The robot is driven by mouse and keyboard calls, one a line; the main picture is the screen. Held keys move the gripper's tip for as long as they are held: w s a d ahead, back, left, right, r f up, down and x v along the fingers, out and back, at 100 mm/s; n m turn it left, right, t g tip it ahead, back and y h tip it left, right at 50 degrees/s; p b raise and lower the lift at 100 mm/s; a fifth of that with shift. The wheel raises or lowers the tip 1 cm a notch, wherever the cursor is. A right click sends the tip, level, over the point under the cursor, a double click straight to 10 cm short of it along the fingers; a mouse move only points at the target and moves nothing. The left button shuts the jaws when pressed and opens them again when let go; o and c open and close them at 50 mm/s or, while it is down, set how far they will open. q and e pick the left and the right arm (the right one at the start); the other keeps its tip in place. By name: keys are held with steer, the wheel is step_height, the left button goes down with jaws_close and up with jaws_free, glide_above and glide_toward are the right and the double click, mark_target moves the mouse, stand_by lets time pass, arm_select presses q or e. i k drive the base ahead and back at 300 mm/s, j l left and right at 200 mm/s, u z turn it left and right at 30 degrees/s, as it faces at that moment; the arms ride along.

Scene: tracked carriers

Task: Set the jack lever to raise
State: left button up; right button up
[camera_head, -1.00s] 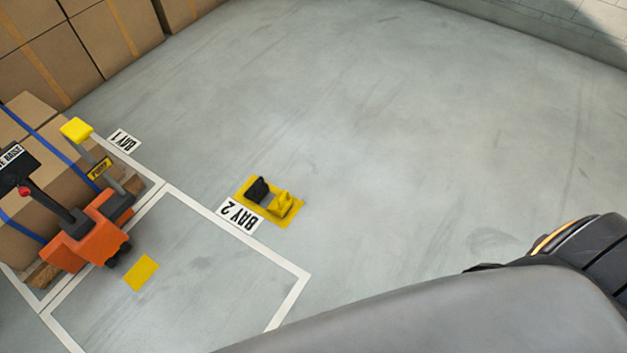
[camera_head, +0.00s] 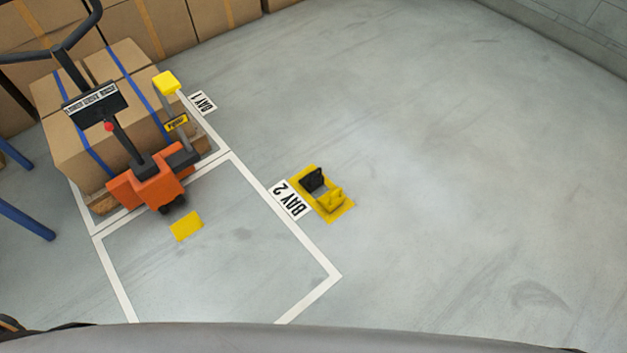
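An orange pallet jack (camera_head: 147,187) stands at the left, in front of a strapped load of boxes. Its dark handle rises from the body to a loop at the top left. A small red knob (camera_head: 108,127) shows on the handle below a label plate (camera_head: 96,104) whose text I cannot read. A yellow pad (camera_head: 166,83) tops a grey post beside the handle, with a yellow tag (camera_head: 177,123) on the post. Which setting the lever is in cannot be told.
The strapped boxes (camera_head: 70,150) sit on a pallet in bay 1. The outlined bay 2 floor holds a yellow square (camera_head: 186,226). A yellow floor plate with black and yellow blocks (camera_head: 337,212) lies beside the bay 2 sign (camera_head: 290,200). Floor at right is clear.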

mark_target(108, 125)
steer(key=k+l+u, duration=0.1)
steer(key=u, duration=1.35)
